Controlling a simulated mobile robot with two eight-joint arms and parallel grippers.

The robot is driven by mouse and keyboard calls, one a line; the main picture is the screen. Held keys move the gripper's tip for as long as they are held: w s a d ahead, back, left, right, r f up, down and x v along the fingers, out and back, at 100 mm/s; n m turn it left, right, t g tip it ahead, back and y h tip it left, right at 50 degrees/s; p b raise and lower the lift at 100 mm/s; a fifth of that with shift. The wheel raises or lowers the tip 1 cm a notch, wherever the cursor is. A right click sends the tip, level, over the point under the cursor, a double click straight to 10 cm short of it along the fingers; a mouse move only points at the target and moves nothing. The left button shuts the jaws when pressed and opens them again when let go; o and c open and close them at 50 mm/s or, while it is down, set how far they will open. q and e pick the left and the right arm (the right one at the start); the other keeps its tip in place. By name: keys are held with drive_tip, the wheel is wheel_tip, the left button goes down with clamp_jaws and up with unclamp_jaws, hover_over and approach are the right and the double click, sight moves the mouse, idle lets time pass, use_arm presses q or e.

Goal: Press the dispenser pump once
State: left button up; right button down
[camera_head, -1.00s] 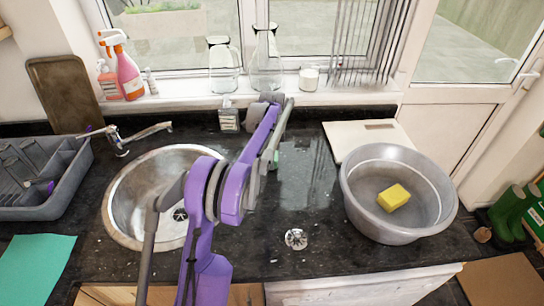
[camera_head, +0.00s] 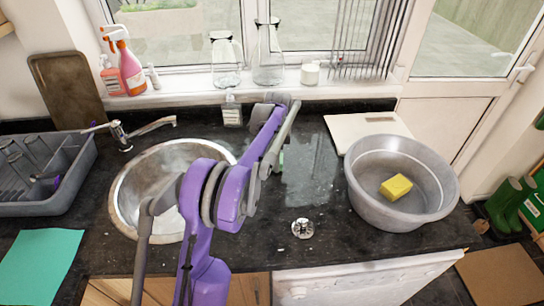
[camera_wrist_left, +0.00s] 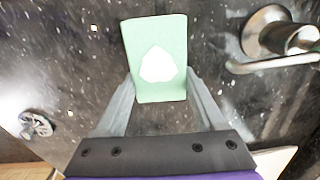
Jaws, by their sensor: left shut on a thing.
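The dispenser (camera_head: 232,111) is a small clear bottle with a pale label, upright at the back of the counter, right of the tap. My left gripper (camera_wrist_left: 160,88) is shut on a pale green block (camera_wrist_left: 155,35) with a white patch on its upper face. In the head view the green block (camera_head: 281,158) shows only as a sliver beside my arm, which hides most of the gripper. The gripper is right of the dispenser and apart from it.
The round sink (camera_head: 128,196) with its tap (camera_head: 118,138) is left of my arm. A grey basin (camera_head: 362,203) holding a yellow sponge (camera_head: 396,187) stands right. A metal strainer (camera_head: 302,228) lies near the front edge. A pale board (camera_head: 350,128) lies behind the basin.

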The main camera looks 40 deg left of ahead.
use_arm(q)
drive_tip(key=shift+s+d, duration=0.55)
drive_tip(key=shift+s, duration=0.15)
drive_tip(key=shift+w, duration=0.15)
drive_tip(key=o, duration=1.3)
wheel_tip(320, 180, up, 11)
drive_tip(key=shift+f, duration=0.1)
